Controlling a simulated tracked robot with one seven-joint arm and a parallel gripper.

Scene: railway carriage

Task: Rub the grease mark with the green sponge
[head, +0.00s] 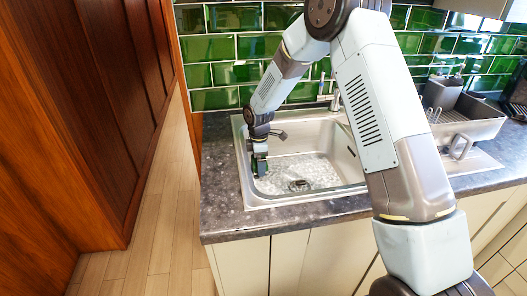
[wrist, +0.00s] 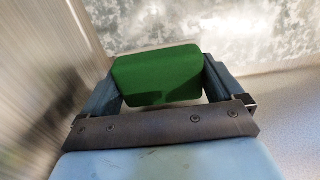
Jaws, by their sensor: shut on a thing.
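My gripper (head: 259,165) is low inside the left part of the metal sink (head: 342,160), close to its left wall. In the wrist view, my gripper (wrist: 160,88) is shut on the green sponge (wrist: 158,72), with a finger on each side of it. In the head view the sponge is mostly hidden behind my gripper. I cannot tell whether the sponge touches the sink. A pale, mottled patch covers much of the sink floor. I cannot make out the grease mark as a separate mark.
A tap (head: 335,95) stands at the back of the sink. A dish rack (head: 470,122) with a grey container (head: 443,92) and a mug (head: 459,146) are on the right. The dark counter (head: 222,190) is clear at the left. A wooden wall (head: 95,110) stands further left.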

